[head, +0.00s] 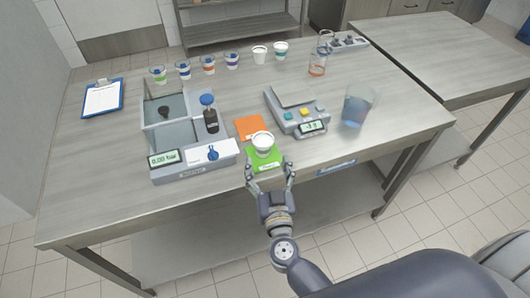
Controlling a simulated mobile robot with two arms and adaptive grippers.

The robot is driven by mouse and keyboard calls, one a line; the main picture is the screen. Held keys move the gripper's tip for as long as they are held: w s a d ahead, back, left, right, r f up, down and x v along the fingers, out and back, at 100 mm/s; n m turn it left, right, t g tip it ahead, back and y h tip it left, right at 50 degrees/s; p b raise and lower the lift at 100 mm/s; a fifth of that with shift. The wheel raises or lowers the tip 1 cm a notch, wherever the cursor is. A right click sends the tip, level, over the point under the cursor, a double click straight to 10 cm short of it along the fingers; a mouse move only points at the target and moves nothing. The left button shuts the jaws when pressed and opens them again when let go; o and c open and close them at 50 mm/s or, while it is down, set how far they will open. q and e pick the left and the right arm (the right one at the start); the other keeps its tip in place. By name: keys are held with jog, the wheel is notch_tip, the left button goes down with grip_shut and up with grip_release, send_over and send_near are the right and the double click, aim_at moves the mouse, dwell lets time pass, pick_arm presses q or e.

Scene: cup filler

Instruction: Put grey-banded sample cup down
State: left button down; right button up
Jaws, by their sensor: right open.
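A white sample cup (263,142) with a greyish band stands upright on the green mat (278,162), near the front edge of the table. My right gripper (269,164) is open in front of the cup. Its two fingertips are apart, one to the left and one to the right of the cup's lower part. I cannot tell whether either finger touches the cup. My left gripper is out of view.
An orange mat (250,127) lies just behind the green one. A filling device (192,165) with a gauge stands left, a scale (296,113) right, and a translucent bluish beaker (357,108) farther right. Several banded cups (208,65) line the back.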

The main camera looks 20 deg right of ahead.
jog(key=s, duration=0.3)
jog(key=shift+a, duration=0.25)
